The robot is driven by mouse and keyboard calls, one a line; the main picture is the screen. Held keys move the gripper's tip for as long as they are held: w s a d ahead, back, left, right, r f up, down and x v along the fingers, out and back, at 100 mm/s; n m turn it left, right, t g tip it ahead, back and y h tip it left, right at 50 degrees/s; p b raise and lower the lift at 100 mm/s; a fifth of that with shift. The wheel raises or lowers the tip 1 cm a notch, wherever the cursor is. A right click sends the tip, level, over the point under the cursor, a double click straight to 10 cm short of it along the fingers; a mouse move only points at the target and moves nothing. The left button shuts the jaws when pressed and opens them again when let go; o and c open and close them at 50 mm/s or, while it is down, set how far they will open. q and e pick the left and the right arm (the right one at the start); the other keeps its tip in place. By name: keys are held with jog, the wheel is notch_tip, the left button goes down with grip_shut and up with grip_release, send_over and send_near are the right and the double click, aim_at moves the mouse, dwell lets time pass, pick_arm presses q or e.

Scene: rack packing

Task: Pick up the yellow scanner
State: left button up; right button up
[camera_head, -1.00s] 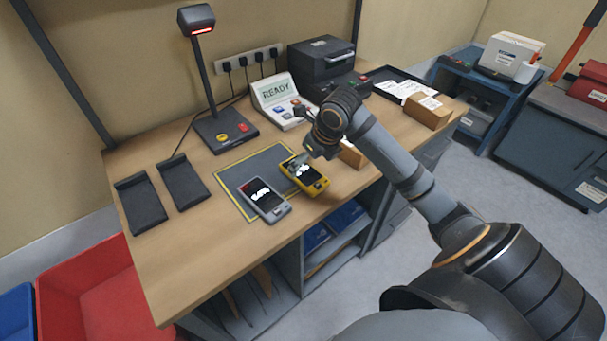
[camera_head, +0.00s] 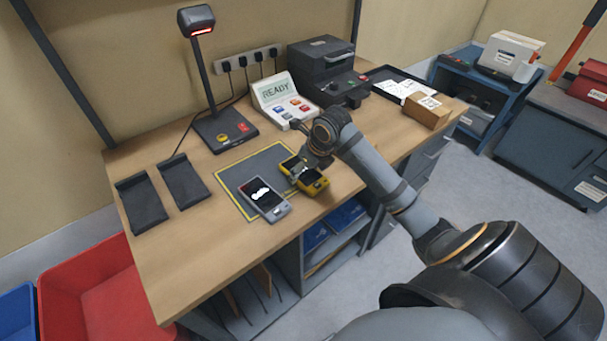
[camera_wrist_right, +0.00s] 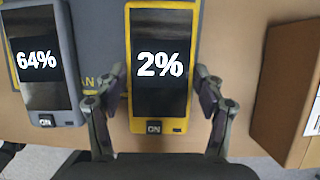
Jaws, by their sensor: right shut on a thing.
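The yellow scanner (camera_head: 317,185) lies on the bench near its front edge, at the right of the yellow-outlined grey mat (camera_head: 233,193). My right gripper (camera_head: 304,169) is over it and partly hides it in the head view. In the right wrist view the yellow scanner (camera_wrist_right: 161,103) reads 2%, and the fingers of my right gripper (camera_wrist_right: 160,82) press on its two long sides. Whether it is clear of the bench I cannot tell. My left gripper is not in view.
A grey scanner (camera_head: 266,199), reading 64% in the wrist view (camera_wrist_right: 44,75), lies just left of the yellow one. A brown box (camera_wrist_right: 289,85) stands to the right. Two empty black cradles (camera_head: 142,204) and a lamp-like stand (camera_head: 225,130) are further left and back. A READY console (camera_head: 283,102) stands behind.

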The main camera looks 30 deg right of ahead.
aim_at(305, 173)
jog(key=shift+c, duration=0.9)
jog(key=shift+r, duration=0.1)
jog(key=shift+r, duration=0.25)
notch_tip(305, 173, up, 3)
jog(key=shift+f+b, duration=0.1)
jog(key=shift+b, duration=0.3)
jog(key=s+r, duration=0.1)
jog(key=s+a+r, duration=0.1)
jog(key=r, duration=0.1)
jog(key=s+r, duration=0.1)
jog(key=shift+s+a+r, duration=0.15)
jog(key=shift+a+r, duration=0.1)
jog(key=shift+a, duration=0.15)
jog(key=s+a+r+b, duration=0.2)
jog(key=s+a+r, duration=0.3)
jog(key=s, duration=0.4)
